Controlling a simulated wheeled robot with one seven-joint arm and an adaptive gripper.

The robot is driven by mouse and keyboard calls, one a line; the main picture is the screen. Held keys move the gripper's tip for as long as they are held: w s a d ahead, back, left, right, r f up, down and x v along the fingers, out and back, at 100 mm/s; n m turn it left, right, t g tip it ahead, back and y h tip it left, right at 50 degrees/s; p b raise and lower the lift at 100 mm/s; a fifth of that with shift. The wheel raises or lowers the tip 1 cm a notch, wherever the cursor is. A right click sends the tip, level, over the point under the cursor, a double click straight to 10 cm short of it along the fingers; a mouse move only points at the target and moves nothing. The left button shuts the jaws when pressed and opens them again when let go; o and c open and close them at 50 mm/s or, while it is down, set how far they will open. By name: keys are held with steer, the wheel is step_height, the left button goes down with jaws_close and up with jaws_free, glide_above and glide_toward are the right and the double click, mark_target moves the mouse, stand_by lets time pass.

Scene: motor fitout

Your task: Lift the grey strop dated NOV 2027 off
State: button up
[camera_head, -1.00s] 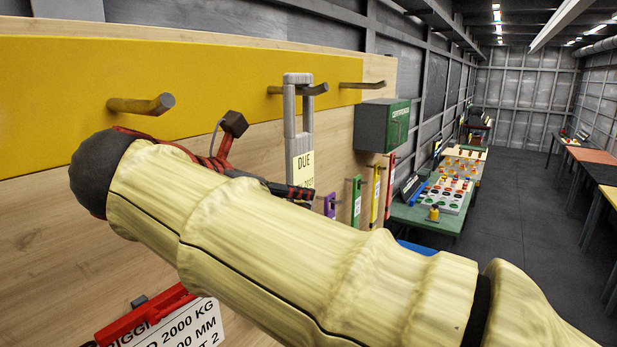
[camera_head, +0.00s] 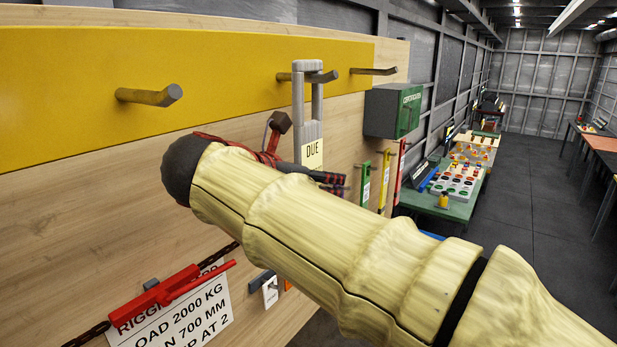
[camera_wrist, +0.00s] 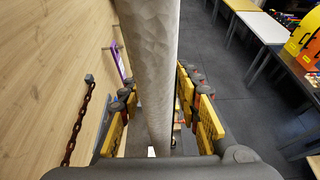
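The grey strop (camera_head: 299,105) hangs as a loop from a peg on the wooden board in the head view. A cream tag (camera_head: 313,154) on it reads "DUE"; the date below is hidden behind my gripper. My gripper (camera_head: 322,179) is at the strop's lower part, with my cream-sleeved arm hiding what hangs below. In the wrist view, the grey strop (camera_wrist: 150,50) runs between the two yellow-padded fingers of my gripper (camera_wrist: 160,120). Gaps show on both sides of it, so the gripper looks open around the strop.
An empty peg (camera_head: 150,95) is to the left and another (camera_head: 374,71) to the right. A green box (camera_head: 393,111) is mounted beyond. Coloured tags (camera_head: 384,180) hang at right. A red tool (camera_head: 155,295) and a chain are low on the board. The floor (camera_head: 540,200) at right is clear.

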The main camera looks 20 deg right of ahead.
steer(key=shift+c, duration=0.7)
jaws_close()
